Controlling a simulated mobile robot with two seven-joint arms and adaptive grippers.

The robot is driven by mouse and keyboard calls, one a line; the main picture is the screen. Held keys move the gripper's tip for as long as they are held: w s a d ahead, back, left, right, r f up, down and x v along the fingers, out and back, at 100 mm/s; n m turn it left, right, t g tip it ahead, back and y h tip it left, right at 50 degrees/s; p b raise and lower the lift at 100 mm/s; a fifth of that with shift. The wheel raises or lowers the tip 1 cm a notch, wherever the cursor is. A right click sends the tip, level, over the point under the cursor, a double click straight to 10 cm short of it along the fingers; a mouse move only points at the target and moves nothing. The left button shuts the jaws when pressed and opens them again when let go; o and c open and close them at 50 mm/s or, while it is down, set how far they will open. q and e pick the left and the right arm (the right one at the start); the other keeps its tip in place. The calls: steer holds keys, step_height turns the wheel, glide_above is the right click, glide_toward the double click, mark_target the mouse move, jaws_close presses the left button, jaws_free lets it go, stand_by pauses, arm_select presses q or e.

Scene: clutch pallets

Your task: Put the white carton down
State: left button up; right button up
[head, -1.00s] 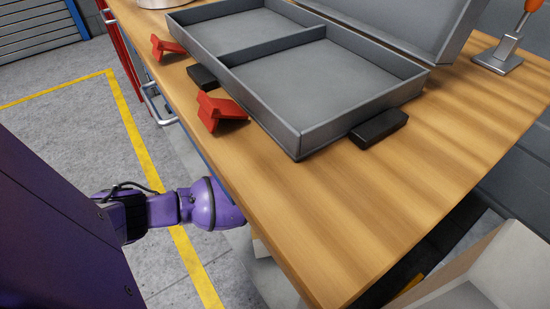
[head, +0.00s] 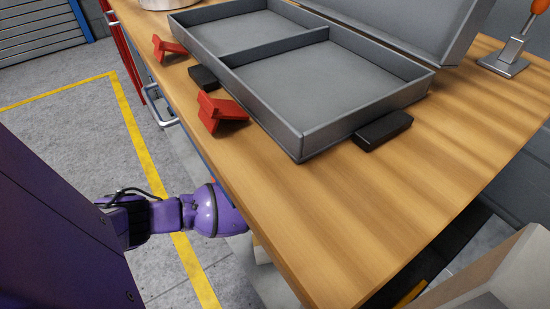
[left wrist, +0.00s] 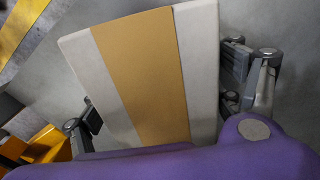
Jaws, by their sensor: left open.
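The white carton (left wrist: 198,62), with a broad tan stripe, shows large in the left wrist view. My left gripper (left wrist: 168,100) has its dark fingers spread, one at the carton's left side and one at its right. The jaws are open; whether either finger touches the carton I cannot tell. In the head view my purple left arm passes down beside the workbench, and the bench hides the gripper. My right gripper is in neither view.
The wooden workbench (head: 330,220) bears a grey two-part tray (head: 300,146), red clips (head: 220,112) and black blocks (head: 383,131). Its near corner is bare. A pale open box (head: 505,268) stands at lower right. Something yellow-orange (left wrist: 48,142) lies left in the wrist view.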

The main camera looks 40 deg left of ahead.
arm_select(q)
step_height(320, 180, up, 8)
steer(key=p, duration=0.3)
steer(key=shift+f+p, duration=0.1)
steer(key=shift+p, duration=0.2)
